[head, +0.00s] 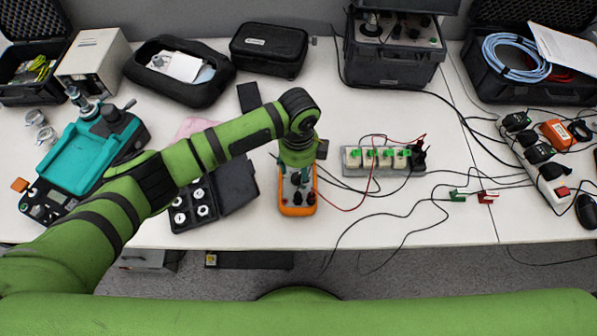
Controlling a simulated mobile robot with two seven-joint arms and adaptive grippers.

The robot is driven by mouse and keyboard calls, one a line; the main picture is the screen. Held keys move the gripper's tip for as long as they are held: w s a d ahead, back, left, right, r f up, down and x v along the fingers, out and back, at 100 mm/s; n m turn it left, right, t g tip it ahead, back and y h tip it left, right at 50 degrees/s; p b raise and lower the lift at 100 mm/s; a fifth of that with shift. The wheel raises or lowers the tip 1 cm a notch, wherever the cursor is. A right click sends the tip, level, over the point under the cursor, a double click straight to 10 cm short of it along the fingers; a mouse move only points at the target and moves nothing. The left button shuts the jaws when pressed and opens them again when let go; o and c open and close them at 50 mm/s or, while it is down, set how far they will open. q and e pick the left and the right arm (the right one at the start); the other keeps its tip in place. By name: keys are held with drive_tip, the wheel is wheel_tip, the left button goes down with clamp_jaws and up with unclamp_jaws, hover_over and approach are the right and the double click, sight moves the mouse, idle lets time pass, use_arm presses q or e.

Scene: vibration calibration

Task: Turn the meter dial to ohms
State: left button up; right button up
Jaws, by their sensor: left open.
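The meter (298,208) is an orange handheld multimeter lying on the white table in the head view, near the middle of the front edge. My left gripper (295,180) points down over the meter's upper part. It is open, with its dark fingers over the area of the dial. The dial and the display are largely hidden under the gripper, so I cannot tell the dial's setting or whether the fingers touch it. A red and a black lead run from the meter to the right. My right gripper is not in view.
A black case of round parts (195,205) lies open left of the meter. A terminal block with green tops (377,158) stands to the right. Loose cables cross the table there. A teal device (88,152) stands at the left.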

sight(299, 176)
use_arm(q)
wheel_tip(299, 176, up, 10)
drive_tip(key=shift+f, duration=0.15)
drive_tip(key=shift+s, duration=0.1)
idle(0.5)
